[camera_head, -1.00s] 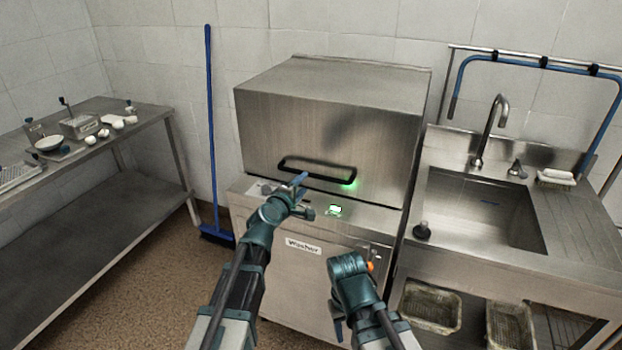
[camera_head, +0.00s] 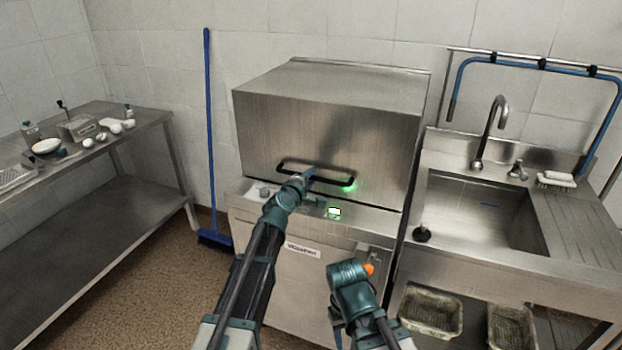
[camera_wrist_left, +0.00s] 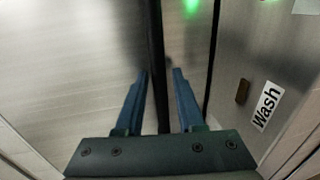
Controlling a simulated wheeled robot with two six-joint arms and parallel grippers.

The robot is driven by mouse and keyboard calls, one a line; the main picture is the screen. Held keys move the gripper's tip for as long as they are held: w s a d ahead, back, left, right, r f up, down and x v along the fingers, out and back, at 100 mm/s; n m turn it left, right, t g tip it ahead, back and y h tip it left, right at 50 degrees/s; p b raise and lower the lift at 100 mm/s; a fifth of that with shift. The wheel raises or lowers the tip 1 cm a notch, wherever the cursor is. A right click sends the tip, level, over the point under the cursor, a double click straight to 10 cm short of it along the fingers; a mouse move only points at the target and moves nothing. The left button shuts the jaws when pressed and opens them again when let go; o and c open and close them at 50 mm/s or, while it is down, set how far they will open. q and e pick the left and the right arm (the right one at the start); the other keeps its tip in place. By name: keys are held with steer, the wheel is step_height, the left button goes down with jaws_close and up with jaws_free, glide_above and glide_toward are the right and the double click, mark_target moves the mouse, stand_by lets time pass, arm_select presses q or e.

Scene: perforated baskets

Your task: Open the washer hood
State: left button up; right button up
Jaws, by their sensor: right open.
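The washer hood (camera_head: 300,130) is a brushed steel box, and it is down on the washer body (camera_head: 300,255). Its black bar handle (camera_head: 335,183) runs across the lower front. My left gripper (camera_head: 308,174) is at the handle. In the left wrist view the handle (camera_wrist_left: 156,45) passes between the two blue fingers of my left gripper (camera_wrist_left: 160,75), with a gap on each side. The fingers are open. My right gripper (camera_head: 335,328) is low in front of the washer body, pointing down, away from the hood. Its fingertips are small and partly hidden.
A steel sink (camera_head: 480,210) with a tap stands to the right of the washer. A steel table (camera_head: 125,150) with dishes is at the left, and a blue broom (camera_head: 209,130) leans on the wall between. A lit green display (camera_head: 334,211) is below the handle.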

arm_select(q)
jaws_close()
stand_by(1.2)
